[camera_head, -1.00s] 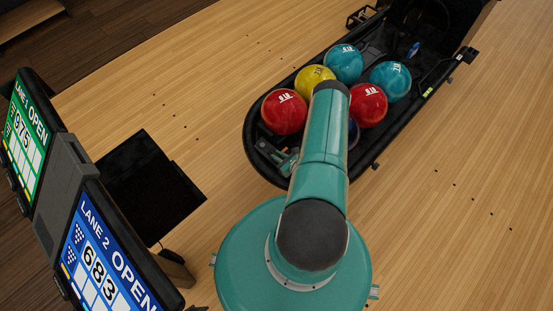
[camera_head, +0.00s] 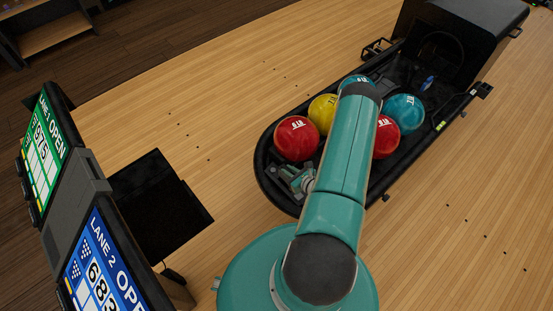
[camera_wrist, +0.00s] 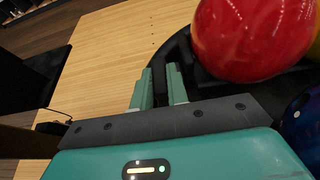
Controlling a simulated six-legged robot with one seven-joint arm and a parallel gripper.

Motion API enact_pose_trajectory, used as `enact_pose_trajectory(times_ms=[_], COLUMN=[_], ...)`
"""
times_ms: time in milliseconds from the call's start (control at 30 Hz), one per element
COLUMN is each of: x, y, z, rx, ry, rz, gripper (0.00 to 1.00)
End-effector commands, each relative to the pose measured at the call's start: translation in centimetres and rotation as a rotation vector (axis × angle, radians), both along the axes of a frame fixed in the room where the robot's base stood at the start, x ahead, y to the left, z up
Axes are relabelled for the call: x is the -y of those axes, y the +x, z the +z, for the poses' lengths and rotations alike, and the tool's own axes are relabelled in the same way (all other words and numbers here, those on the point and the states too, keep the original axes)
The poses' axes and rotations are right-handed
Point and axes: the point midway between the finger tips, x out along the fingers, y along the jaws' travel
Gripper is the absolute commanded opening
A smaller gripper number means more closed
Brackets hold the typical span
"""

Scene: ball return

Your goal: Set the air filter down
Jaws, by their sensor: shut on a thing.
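My gripper (camera_head: 296,179) is low at the near left end of the black ball return, just in front of a red ball; my arm hides part of it in the head view. In the wrist view my gripper (camera_wrist: 160,86) has its two green fingers closed about a narrow dark piece, the air filter (camera_wrist: 160,90). Only a strip of the filter shows, and it is hard to tell from the dark rim behind it. I cannot tell whether it touches the tray.
The ball return (camera_head: 264,178) holds a red ball (camera_head: 296,138), a yellow ball (camera_head: 322,112), a teal ball (camera_head: 404,113) and others partly behind my arm. Scoreboard screens (camera_head: 99,262) and a black panel (camera_head: 160,205) stand at left. Bare wooden floor lies right.

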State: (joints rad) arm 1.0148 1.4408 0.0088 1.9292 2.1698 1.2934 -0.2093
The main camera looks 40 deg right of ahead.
Motion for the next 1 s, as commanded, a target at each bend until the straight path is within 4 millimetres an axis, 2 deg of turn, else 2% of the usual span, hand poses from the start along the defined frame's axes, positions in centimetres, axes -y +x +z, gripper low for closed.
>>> enact_pose_trajectory(times_ms=[300,467,667,800,1000], x=[-0.1,-0.7,-3.8,-7.4,-13.7], y=[0.1,2.1,7.3,10.6,13.9], z=[0.6,2.5,8.4,13.1,19.5], rx=[0.001,0.008,0.021,0.025,0.027], ry=[0.0,-0.001,0.006,0.012,0.017], rz=[0.002,0.024,0.097,0.162,0.264], gripper=[0.0,0.0,0.0,0.0,0.0])
